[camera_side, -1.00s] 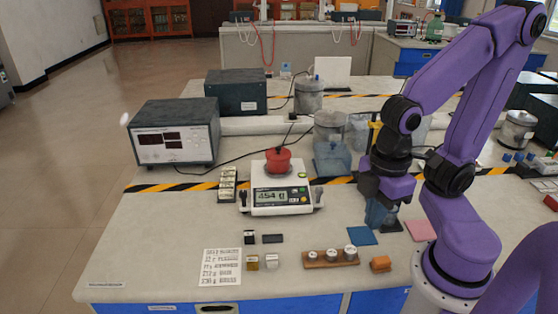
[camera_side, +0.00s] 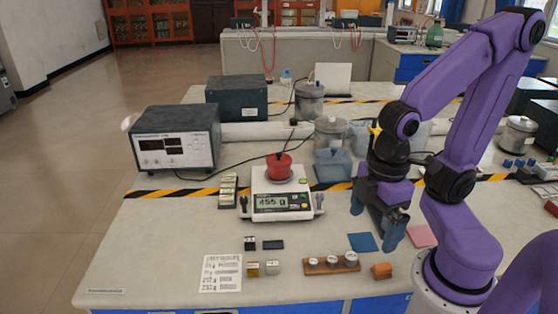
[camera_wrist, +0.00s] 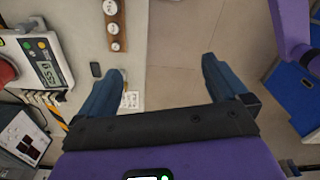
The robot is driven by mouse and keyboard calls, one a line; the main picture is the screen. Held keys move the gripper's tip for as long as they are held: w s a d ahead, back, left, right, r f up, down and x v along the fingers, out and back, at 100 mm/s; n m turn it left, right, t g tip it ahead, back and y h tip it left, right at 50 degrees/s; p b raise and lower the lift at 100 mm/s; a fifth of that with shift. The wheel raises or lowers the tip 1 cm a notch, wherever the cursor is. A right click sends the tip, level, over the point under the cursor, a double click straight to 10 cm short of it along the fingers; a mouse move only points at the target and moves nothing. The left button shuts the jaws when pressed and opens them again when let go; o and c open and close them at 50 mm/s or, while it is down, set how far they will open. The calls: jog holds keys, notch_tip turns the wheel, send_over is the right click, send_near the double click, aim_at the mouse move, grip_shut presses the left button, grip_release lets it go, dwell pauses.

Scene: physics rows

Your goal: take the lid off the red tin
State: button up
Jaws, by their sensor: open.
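The red tin (camera_side: 279,172) stands upright on the white balance (camera_side: 283,207). Its red lid (camera_side: 279,158) with a dark knob sits on top. My gripper (camera_side: 375,224) is to the right of the balance, apart from the tin, with its blue fingers spread wide and nothing between them. In the wrist view my gripper (camera_wrist: 162,70) also shows open and empty. Only a red edge of the tin (camera_wrist: 6,72) shows there at the left border, on the balance (camera_wrist: 45,72).
A blue pad (camera_side: 363,242) lies below my gripper. A blue translucent container (camera_side: 332,165) stands right of the tin, and a meter box (camera_side: 175,138) at the left.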

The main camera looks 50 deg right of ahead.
jog(key=w+a+r+m, duration=0.1)
jog(key=w+r+m, duration=0.2)
jog(key=w+m, duration=0.75)
jog(key=w+r+m, duration=0.3)
jog(key=w+m, duration=0.2)
jog(key=w, duration=1)
jog(key=m, duration=1.6)
send_over(279, 154)
notch_tip(279, 154, down, 12)
jog(key=shift+r, duration=0.1)
jog(key=shift+w+d+f, duration=0.1)
jog(key=shift+d+f, duration=0.05)
jog(key=shift+f, duration=1.35)
jog(key=shift+d+f, duration=0.1)
jog(key=shift+f, duration=1.35)
jog(key=c, duration=0.7)
